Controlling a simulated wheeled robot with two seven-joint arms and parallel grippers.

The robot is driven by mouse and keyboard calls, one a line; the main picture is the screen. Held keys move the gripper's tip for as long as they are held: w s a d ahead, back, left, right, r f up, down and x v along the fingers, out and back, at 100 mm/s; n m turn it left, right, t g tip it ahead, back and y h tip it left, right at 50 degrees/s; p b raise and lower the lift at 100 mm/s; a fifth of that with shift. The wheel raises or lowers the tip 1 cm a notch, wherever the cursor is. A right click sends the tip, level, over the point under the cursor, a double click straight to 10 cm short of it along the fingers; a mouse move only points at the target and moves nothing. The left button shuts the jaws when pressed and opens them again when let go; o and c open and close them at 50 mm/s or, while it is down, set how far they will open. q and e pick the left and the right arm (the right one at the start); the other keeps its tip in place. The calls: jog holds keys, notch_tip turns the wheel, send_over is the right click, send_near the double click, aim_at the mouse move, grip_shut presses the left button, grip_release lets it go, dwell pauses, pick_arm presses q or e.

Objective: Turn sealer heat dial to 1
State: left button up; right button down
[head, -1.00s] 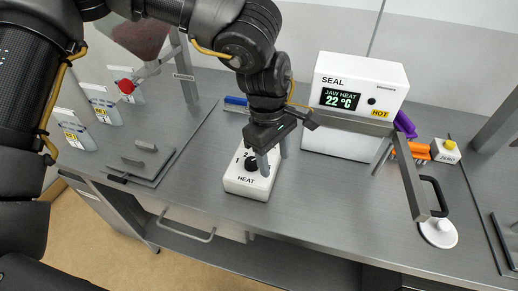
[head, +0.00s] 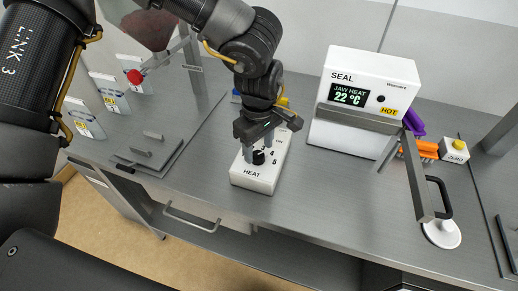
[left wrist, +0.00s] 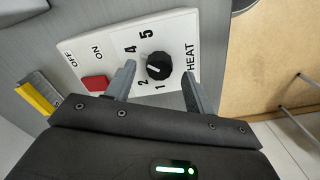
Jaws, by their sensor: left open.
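The white heat box (head: 262,178) stands on the steel bench, with a round black dial (head: 258,157) on its top face. In the left wrist view the dial (left wrist: 159,66) has a white pointer mark and printed numbers around it; 1, 2, 4 and 5 are readable. The 3 is hidden by a finger. I cannot tell for sure which number the mark points to. My left gripper (head: 257,148) is open, pointing down over the box, with its fingers on either side of the dial. I cannot tell whether they touch it. My right gripper is not in view.
A red switch (left wrist: 95,83) sits by OFF and ON on the box. The sealer (head: 357,98) behind reads JAW HEAT 22 °C, with its grey arm (head: 417,175) reaching forward. Orange and purple items and a ZERO button box (head: 454,151) stand right. Bench in front is clear.

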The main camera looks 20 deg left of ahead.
aim_at(258, 157)
pick_arm(q)
jog(key=shift+f, duration=1.2)
jog(key=c, duration=1)
jog(key=shift+o, duration=0.2)
